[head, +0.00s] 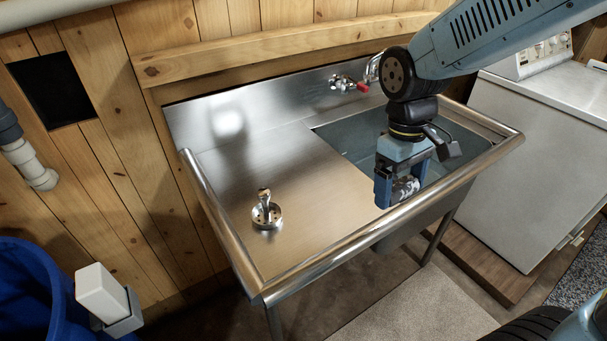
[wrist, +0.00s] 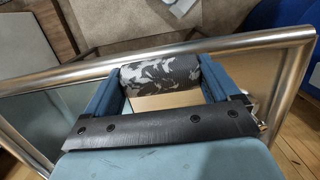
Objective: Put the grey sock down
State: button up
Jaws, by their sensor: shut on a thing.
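The grey sock (wrist: 160,74) is a rolled bundle with a mottled dark and light grey pattern. My gripper (head: 395,190) is shut on it, with a blue finger at each end of the roll in the wrist view. In the head view the sock (head: 405,188) shows partly between the fingers, near the front rim of the steel sink unit (head: 320,190). In the wrist view it appears close to the sink's rounded rail (wrist: 250,42). I cannot tell how high above the unit it is held.
A metal strainer piece (head: 265,212) stands on the flat drainboard, which is otherwise clear. The basin (head: 350,140) is at right, under my arm. A tap with a red handle (head: 360,87) is behind. A white washer (head: 540,150) stands right; a blue bin (head: 30,290) stands left.

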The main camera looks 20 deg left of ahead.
jog(key=w+a+f, duration=0.4)
jog(key=w+a, duration=0.1)
jog(key=a, duration=0.3)
send_over(342, 204)
notch_tip(342, 204, down, 5)
jog(key=shift+d, duration=0.15)
jog(key=shift+w+a+f, duration=0.15)
jog(key=shift+a+f, duration=0.15)
jog(key=shift+f, duration=1.7)
jog(key=o, duration=0.8)
